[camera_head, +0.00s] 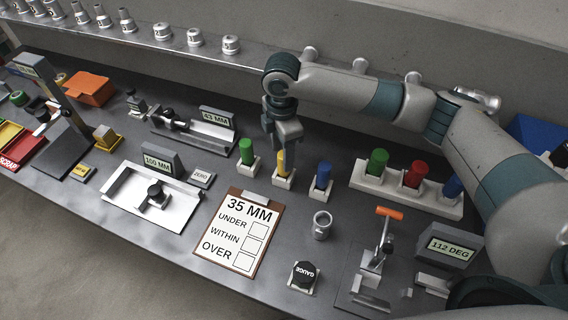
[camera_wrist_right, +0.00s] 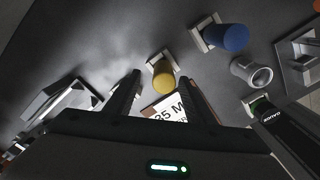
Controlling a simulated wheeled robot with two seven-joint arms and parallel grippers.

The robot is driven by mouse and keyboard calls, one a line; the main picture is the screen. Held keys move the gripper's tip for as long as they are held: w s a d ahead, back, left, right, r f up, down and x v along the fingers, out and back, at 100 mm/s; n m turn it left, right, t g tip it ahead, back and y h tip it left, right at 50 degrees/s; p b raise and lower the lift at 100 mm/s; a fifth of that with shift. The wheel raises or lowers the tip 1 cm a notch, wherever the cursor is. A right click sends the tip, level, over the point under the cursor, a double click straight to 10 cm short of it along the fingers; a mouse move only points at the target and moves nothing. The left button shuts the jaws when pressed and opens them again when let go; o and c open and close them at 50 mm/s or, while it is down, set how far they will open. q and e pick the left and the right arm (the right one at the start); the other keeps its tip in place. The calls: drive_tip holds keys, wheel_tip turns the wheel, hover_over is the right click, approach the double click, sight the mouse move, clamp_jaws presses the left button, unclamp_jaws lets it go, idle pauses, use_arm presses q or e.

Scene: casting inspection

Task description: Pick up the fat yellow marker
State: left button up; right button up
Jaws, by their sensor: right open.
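The yellow marker (camera_head: 282,163) stands upright in a small white holder on the grey bench, between a green marker (camera_head: 246,152) and a blue marker (camera_head: 322,176) in similar holders. My right gripper (camera_head: 281,143) is above and just behind it, pointing down, and partly hides its top. In the right wrist view the yellow marker (camera_wrist_right: 163,77) shows between the two spread fingers of my right gripper (camera_wrist_right: 160,82), which is open and empty. I cannot tell whether a finger touches it. My left gripper is not in view.
A white rack (camera_head: 399,190) with thicker green, red and blue markers stands to the right. A clipboard (camera_head: 239,232) lies in front, with a metal cup (camera_head: 322,225) beside it. A 43 MM gauge (camera_head: 214,119) is to the left. A shelf of metal parts (camera_head: 190,46) runs behind.

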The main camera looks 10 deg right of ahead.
sight(283, 174)
drive_tip(key=shift+s+d+f+p, duration=0.1)
drive_tip(key=shift+s+f+p, duration=0.05)
drive_tip(key=shift+f+p, duration=0.3)
wheel_tip(283, 174, down, 3)
drive_tip(key=shift+s+d+f+p, duration=0.1)
drive_tip(key=shift+s+p, duration=0.05)
drive_tip(key=shift+p, duration=0.45)
drive_tip(key=shift+f, duration=0.55)
drive_tip(key=c, duration=1.2)
